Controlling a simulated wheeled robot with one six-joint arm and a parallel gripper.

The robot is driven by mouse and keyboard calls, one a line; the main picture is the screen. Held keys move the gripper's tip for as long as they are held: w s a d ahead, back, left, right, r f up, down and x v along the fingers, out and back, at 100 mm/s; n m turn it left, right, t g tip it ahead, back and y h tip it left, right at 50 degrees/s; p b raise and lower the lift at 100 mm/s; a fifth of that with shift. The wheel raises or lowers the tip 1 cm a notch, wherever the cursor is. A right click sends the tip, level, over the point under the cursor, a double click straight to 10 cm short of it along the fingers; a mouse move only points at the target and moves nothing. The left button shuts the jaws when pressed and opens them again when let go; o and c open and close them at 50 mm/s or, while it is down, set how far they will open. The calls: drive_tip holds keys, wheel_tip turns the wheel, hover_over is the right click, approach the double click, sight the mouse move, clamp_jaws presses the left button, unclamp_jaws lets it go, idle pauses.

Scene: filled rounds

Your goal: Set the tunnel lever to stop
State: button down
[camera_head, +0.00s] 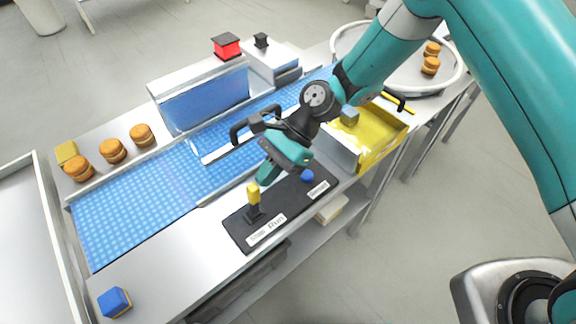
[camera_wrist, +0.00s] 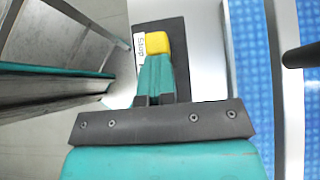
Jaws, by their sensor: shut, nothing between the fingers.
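A yellow-handled lever (camera_head: 253,194) stands on a black panel (camera_head: 284,207) at the counter's front edge, roughly upright from its dark base. A blue knob (camera_head: 307,176) sits on the panel's right part. My gripper (camera_head: 264,174) is shut and empty, just behind and right of the yellow handle. In the wrist view the closed teal fingertips (camera_wrist: 155,75) reach the yellow handle (camera_wrist: 156,43); whether they touch cannot be told.
A blue belt (camera_head: 130,208) runs behind the panel, through a white tunnel housing (camera_head: 165,93). A yellow bin (camera_head: 385,140) stands to the right. A blue cube (camera_head: 114,302) lies at front left. Several round buns (camera_head: 112,151) line the far side.

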sight(252, 187)
drive_tip(key=shift+s+a+r+t+h+p, duration=0.65)
drive_tip(key=shift+s+a+h+p, duration=0.1)
drive_tip(key=shift+a, duration=0.2)
drive_tip(key=shift+s+a+t+h+p, duration=0.45)
drive_tip(key=shift+s+t+h, duration=0.05)
drive_tip(key=shift+t+h, duration=0.05)
drive_tip(key=shift+s+a+f+t+h, duration=0.25)
drive_tip(key=shift+s+a+t+h, duration=0.3)
drive_tip(key=shift+s+a, duration=0.5)
drive_tip(key=shift+a, duration=0.15)
